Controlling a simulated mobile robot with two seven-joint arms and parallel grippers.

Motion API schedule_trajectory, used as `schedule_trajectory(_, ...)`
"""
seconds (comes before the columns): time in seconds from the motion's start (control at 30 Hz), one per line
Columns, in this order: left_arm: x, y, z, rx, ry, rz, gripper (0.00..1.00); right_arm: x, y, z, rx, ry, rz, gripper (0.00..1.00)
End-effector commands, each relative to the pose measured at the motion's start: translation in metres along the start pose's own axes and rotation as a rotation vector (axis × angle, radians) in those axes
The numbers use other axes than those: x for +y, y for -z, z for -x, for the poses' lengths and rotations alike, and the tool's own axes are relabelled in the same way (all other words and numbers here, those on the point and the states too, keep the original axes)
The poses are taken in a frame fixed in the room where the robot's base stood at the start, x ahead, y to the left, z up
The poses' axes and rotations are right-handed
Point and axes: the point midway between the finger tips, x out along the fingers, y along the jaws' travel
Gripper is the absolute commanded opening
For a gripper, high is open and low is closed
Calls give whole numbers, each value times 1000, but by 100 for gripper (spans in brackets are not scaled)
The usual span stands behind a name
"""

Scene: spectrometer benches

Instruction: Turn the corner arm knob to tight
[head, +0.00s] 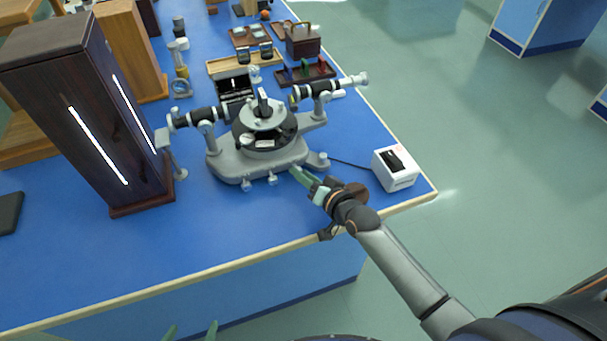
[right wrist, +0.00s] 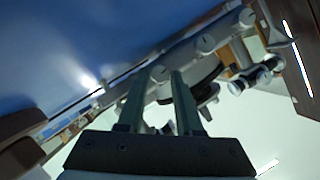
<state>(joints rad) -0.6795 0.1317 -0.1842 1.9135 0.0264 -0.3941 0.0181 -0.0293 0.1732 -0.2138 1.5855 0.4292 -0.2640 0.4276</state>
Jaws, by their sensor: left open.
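A grey spectrometer (head: 262,155) with two telescope-like tubes and a round centre table stands on the blue bench. Small grey knobs stick out along its base; one (head: 323,156) is at the base's right end. I cannot tell which is the corner arm knob. My right gripper (head: 296,173) is at the front right edge of the base. In the right wrist view its two green fingers (right wrist: 160,85) stand apart, with a round grey knob (right wrist: 158,73) between their tips; contact cannot be told. My left gripper (head: 191,331) is open and empty at the bottom edge, in front of the bench.
A white switch box (head: 395,168) on a cable sits at the bench's right corner. A tall dark cabinet with lit slits (head: 85,115) stands at left. Trays and small holders (head: 305,72) lie behind the spectrometer. The front blue bench top (head: 150,245) is clear.

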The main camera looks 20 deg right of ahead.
Motion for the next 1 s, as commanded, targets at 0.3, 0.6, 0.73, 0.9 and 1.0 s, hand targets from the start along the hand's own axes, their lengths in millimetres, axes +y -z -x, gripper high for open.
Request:
schedule_trajectory(0.3, 0, 0, 0, 1, 0, 0, 100, 0, 0, 0, 0, 0, 0, 0)
schedule_trajectory(0.6, 0, 0, -1, 1, 0, 0, 100, 1, 0, 0, 0, 3, -6, 0)
schedule_trajectory(0.73, 0, -6, -6, 1, 0, 0, 100, 3, -1, -1, 1, 29, -64, 0)
schedule_trajectory(0.9, -1, -8, -8, 2, 0, 0, 100, 2, -1, 0, 0, 51, -122, 0)
schedule_trajectory(1.0, -1, -7, -7, 2, 0, 0, 100, 2, 0, 0, 0, 51, -125, 0)
